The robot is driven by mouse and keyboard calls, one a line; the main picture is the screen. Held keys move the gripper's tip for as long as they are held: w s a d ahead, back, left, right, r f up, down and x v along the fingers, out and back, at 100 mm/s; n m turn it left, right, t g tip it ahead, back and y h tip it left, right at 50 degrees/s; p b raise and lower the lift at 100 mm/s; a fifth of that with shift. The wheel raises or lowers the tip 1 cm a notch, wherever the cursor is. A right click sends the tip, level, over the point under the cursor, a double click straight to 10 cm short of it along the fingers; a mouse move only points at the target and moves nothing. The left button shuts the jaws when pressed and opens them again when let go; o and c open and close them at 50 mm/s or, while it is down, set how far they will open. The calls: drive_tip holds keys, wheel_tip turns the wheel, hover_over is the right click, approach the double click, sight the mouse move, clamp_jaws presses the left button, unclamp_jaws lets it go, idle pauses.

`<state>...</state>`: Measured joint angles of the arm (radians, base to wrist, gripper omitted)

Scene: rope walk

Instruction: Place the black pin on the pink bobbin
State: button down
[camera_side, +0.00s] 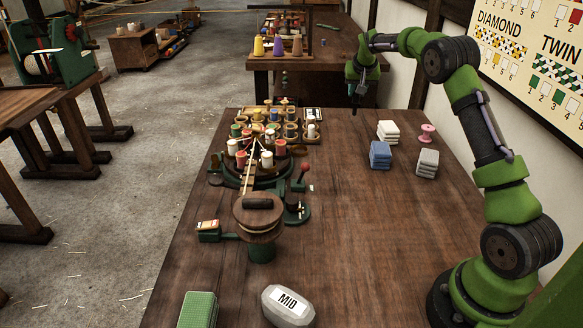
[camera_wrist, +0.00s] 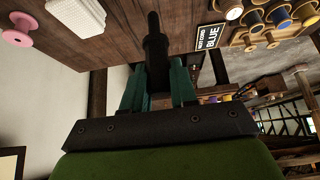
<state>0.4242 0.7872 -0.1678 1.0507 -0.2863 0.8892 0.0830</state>
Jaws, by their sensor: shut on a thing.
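My gripper (camera_wrist: 156,82) has its teal fingers closed around a black pin (camera_wrist: 154,46), a dark slim rod that juts out beyond the fingertips. In the side view the gripper (camera_side: 358,88) hangs in the air near the far edge of the table, with the pin (camera_side: 355,108) pointing down. The pink bobbin (camera_side: 427,133) stands upright on the wooden table, at the right by the wall. It lies to the right of and nearer than my gripper. In the wrist view the pink bobbin (camera_wrist: 18,38) is at the upper left, well apart from the pin.
White (camera_side: 388,132), blue (camera_side: 380,157) and grey (camera_side: 428,165) stacks stand close to the bobbin. A braiding stand with several bobbins (camera_side: 258,165) fills the table's left side. A stone marked MID (camera_side: 288,307) lies in front. The table's middle is clear.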

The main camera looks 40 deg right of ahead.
drive_tip(key=s+d+r+m+g, duration=0.15)
drive_tip(key=s+d, duration=0.25)
drive_tip(key=s, duration=0.4)
drive_tip(key=s+d+r+m+t, duration=0.1)
drive_tip(key=s+d+r, duration=0.25)
drive_tip(key=s, duration=0.45)
drive_tip(key=s+f, duration=0.5)
drive_tip(key=s, duration=0.6)
drive_tip(key=shift+n+g, duration=0.25)
drive_tip(key=shift+n, duration=0.1)
drive_tip(key=shift+w+d+f, duration=0.75)
drive_tip(key=shift+w+d, duration=0.8)
drive_tip(key=shift+d, duration=0.6)
drive_tip(key=shift+w+d+f, duration=0.75)
drive_tip(key=shift+w+d, duration=0.75)
drive_tip(key=shift+d, duration=0.7)
drive_tip(key=shift+w+d+f, duration=0.75)
drive_tip(key=shift+w+d, duration=0.8)
drive_tip(key=shift+d, duration=0.6)
drive_tip(key=shift+f, duration=0.1)
